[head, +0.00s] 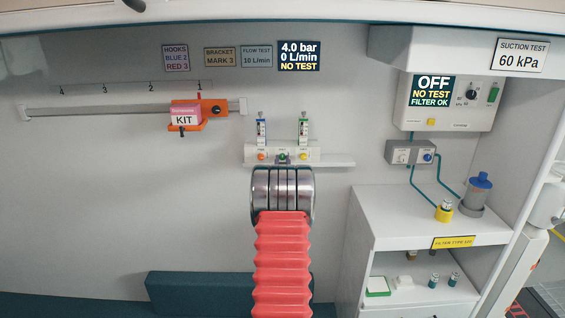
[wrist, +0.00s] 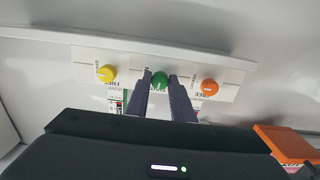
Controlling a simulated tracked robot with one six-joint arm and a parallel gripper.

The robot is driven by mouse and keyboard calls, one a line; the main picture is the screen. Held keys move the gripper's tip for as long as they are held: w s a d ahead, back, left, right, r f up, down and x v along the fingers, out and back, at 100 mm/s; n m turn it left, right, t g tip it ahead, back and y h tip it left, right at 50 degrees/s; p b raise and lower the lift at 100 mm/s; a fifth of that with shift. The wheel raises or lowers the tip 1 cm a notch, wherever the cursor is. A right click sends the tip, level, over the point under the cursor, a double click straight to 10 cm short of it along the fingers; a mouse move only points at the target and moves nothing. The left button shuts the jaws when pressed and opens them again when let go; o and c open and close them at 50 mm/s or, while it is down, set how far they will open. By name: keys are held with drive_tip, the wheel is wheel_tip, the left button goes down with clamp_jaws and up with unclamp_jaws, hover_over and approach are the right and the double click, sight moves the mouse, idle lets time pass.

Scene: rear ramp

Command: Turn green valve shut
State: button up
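The green valve (wrist: 159,82) is a round knob in the middle of a pale wall panel in the wrist view, between a yellow knob (wrist: 107,74) and an orange knob (wrist: 210,87). My gripper (wrist: 160,77) has its two dark fingers apart, one on each side of the green knob. The fingertips look very close to its edges; whether they touch it I cannot tell. In the head view the green valve (head: 283,156) shows small just above my arm's silver joint, with the orange knob left and the yellow one right. My gripper is hidden there behind my arm.
A display (head: 299,56) reads 4.0 bar, 0 L/min, NO TEST. Two flowmeters (head: 262,129) (head: 303,129) stand above the panel. An orange bracket with a pink kit (head: 186,115) sits on the rail at left. A white cabinet (head: 365,208) and suction unit (head: 450,104) are at right.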

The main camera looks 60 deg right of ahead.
clamp_jaws()
drive_tip(key=shift+n, duration=0.8)
drive_tip(key=o, duration=0.6)
unclamp_jaws()
drive_tip(key=shift+c, duration=0.2)
